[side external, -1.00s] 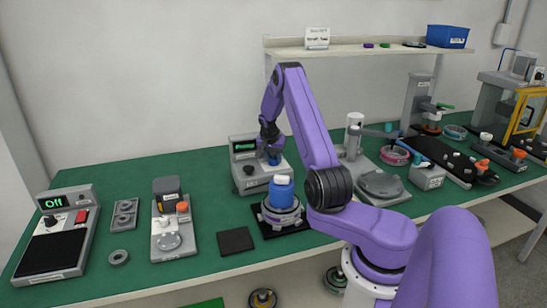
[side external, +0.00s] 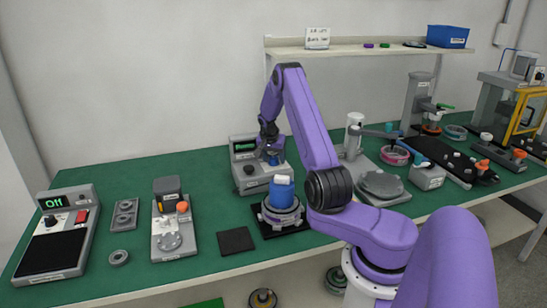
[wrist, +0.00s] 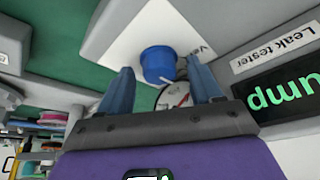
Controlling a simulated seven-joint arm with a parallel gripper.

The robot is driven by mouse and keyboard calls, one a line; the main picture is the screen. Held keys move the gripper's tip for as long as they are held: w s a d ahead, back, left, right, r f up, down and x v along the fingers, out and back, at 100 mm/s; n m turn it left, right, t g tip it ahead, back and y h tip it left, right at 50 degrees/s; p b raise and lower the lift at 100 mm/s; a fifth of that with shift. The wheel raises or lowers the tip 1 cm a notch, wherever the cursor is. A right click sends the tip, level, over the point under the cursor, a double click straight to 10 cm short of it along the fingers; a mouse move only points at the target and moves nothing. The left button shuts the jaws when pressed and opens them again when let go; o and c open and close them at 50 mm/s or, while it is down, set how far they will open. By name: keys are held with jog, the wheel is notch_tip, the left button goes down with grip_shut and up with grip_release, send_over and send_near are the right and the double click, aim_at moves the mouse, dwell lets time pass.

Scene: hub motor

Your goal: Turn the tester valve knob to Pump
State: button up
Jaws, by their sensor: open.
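The leak tester (side external: 250,172) is a grey box at the back middle of the bench with a small green-lit display (side external: 244,146). In the wrist view its display (wrist: 290,103) shows large green letters, partly cut off, that look like "Pump". The blue valve knob (wrist: 157,60) has a white pointer line and stands by a white label panel (wrist: 125,30). My gripper (wrist: 160,68) is open, with one blue finger on each side of the knob in the picture. I cannot tell whether the fingers touch it. From the side, my gripper (side external: 271,153) is at the tester and hides the knob.
A blue container (side external: 281,192) stands on a round grey fixture in front of the tester. A gauge (wrist: 175,95) shows partly behind my gripper. A dark square pad (side external: 236,241) lies to the left. A scale reading "Off" (side external: 58,235) is at far left. Green bench is clear behind it.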

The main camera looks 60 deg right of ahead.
jog(key=v, duration=1.2)
